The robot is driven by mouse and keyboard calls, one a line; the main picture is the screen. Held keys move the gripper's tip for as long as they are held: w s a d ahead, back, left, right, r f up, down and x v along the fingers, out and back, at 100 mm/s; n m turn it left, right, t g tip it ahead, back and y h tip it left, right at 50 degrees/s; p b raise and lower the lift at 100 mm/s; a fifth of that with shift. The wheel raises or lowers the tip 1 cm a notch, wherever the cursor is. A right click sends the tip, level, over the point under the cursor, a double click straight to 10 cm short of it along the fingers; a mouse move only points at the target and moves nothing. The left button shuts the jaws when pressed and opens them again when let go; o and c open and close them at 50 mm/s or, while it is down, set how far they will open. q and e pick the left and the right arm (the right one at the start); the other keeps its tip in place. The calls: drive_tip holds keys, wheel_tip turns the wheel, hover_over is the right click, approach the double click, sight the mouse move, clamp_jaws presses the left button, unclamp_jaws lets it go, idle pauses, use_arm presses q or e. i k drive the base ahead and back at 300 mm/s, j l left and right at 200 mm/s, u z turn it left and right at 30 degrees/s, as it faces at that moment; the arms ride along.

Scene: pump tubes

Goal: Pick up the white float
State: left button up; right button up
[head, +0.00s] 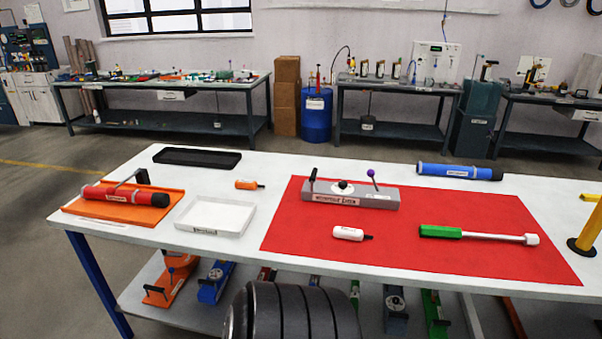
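The white float (347,233) is a small rounded white cylinder with a red-lettered label and a short black tip at its right end. It lies on its side on the red mat (290,236), in front of a grey block fixture (386,200) and left of a green-handled tool (440,231). It looks unobstructed, with nothing on top of it. Neither of my grippers shows in the head view.
A white tray (247,229) stands left of the mat. An orange float-like piece (246,184), a black tray (178,156), a red tube on an orange tray (72,208) and a blue tube (440,169) are also on the white table (290,166). Bare mat surrounds the white float.

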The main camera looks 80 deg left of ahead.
sight(341, 232)
drive_tip(key=u, duration=2.25)
